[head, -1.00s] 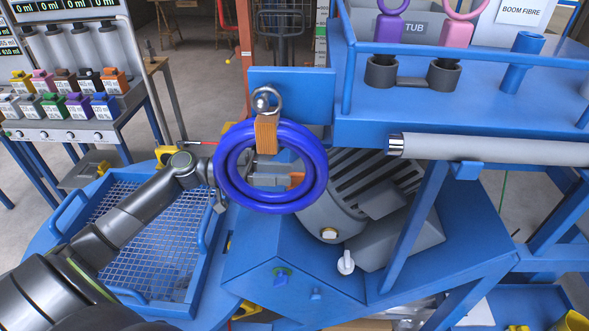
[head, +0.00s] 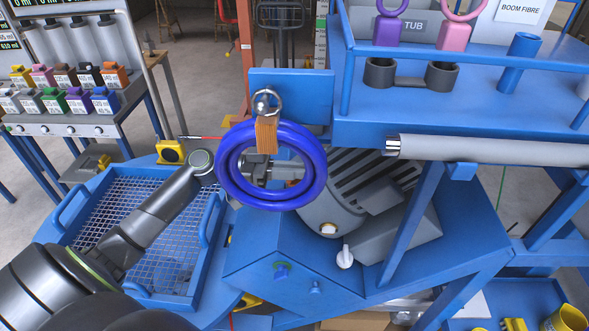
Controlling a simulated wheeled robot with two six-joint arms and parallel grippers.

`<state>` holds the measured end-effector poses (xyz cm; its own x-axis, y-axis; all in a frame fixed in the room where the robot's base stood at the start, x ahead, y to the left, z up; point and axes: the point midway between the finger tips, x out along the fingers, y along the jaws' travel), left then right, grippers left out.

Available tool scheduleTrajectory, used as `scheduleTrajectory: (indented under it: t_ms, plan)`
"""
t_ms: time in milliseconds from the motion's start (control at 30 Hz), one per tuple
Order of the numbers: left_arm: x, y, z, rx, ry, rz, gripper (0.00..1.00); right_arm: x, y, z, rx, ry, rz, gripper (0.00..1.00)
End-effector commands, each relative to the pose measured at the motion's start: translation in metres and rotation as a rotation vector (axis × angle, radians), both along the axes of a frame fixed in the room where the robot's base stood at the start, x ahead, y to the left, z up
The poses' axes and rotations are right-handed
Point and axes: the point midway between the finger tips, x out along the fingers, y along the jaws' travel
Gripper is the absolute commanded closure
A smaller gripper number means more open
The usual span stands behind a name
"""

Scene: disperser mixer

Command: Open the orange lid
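Among the small colour containers on the left rack, one has an orange lid (head: 116,70); it looks closed. My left arm reaches in from the left, well below and right of that container. My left gripper (head: 262,173) is partly visible through a hanging blue ring (head: 226,178), in front of the grey motor. The ring hides part of it, so I cannot tell whether its fingers are open or shut. My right gripper is not in view.
An orange-brown strap (head: 266,135) hangs from a metal ring above the blue ring. A blue tray with a mesh (head: 135,225) lies below my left arm. A grey motor (head: 335,205) and a blue raised platform (head: 480,110) stand to the right.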

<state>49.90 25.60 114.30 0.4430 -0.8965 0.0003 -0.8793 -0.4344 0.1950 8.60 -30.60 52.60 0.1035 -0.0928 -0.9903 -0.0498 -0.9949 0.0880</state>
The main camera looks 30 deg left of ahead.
Motion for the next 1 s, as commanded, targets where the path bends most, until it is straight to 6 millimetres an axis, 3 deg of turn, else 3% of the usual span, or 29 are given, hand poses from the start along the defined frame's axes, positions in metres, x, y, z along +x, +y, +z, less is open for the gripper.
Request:
scheduleTrajectory:
  t_ms: [467,1000]
  plan:
    - [0.003,0.001,0.002,-0.038,0.081,-0.001,1.00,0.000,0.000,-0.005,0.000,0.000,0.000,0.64]
    - [0.024,0.012,0.016,-0.240,0.499,0.001,1.00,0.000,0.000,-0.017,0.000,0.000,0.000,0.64]
